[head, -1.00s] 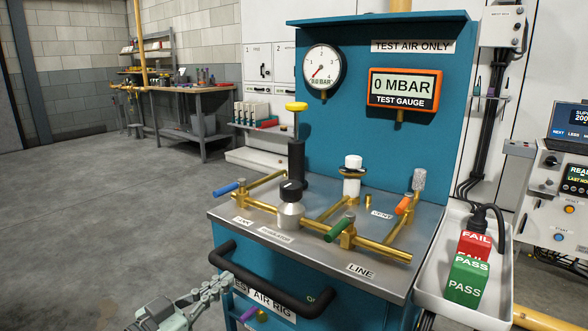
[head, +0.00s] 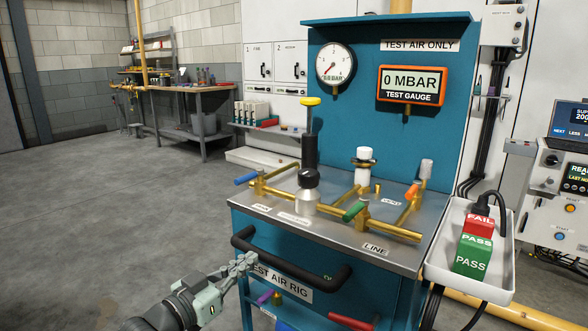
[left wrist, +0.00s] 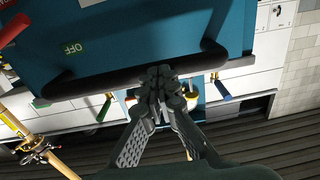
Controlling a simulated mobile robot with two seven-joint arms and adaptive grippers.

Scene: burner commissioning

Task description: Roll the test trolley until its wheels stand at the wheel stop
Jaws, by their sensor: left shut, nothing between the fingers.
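The test trolley is a blue cart with a steel top (head: 300,226) and an upright blue back panel (head: 385,140). Its black push handle (head: 300,268) runs across the front, and it also shows in the left wrist view (left wrist: 105,82). My left gripper (head: 246,262) is shut and empty at the left part of the handle. In the left wrist view its fingertips (left wrist: 160,74) overlap the bar; they are not closed around it, and I cannot tell whether they touch. The trolley's wheels and the wheel stop are out of view. My right gripper is not in view.
A white tray (head: 425,272) with PASS and FAIL blocks (head: 472,255) sits at the trolley's right side. A yellow floor pipe (head: 510,312) runs at lower right. White cabinets (head: 272,60) stand behind. Open grey floor (head: 100,220) lies to the left.

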